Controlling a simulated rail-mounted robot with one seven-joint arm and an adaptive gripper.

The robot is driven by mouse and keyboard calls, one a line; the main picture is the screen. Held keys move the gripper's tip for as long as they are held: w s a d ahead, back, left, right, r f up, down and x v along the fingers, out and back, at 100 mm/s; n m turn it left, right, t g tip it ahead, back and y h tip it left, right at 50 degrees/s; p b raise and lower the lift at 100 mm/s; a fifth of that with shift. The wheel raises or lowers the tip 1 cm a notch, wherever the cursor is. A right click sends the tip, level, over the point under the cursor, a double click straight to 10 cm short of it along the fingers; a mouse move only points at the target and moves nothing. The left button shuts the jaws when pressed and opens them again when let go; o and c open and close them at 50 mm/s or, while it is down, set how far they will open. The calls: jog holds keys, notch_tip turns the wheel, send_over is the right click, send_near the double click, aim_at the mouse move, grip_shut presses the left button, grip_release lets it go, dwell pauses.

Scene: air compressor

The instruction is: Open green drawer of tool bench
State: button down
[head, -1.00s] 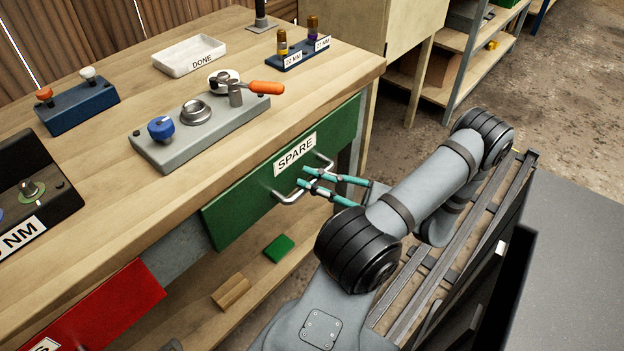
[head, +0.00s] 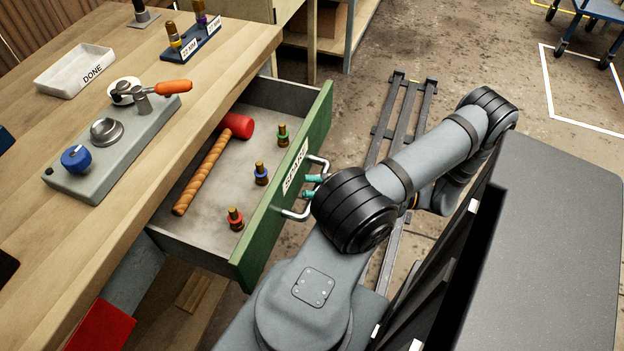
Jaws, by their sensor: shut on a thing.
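The green drawer (head: 262,243) of the tool bench, labelled SPARE, stands pulled well out in the head view. Its silver handle (head: 297,214) is on the front face. My gripper (head: 312,187) has teal fingers and is shut on the handle; my arm partly hides the fingers. Inside the drawer lie a mallet with a red head (head: 236,125) and a brown wrapped handle, and several small brass-topped bits with green, blue and red collars (head: 261,173).
The wooden bench top (head: 215,85) holds a white DONE tray (head: 74,71), a grey fixture (head: 112,146) with an orange-handled tool, and a blue bit holder (head: 192,45). A red drawer (head: 102,328) is below at left.

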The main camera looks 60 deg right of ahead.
jog(key=shift+s+d, duration=0.1)
jog(key=shift+s, duration=0.1)
jog(key=c, duration=1.5)
grip_release()
jog(key=shift+c, duration=0.2)
jog(key=v, duration=1.2)
jog(key=shift+w, duration=0.1)
jog(key=shift+c, duration=0.2)
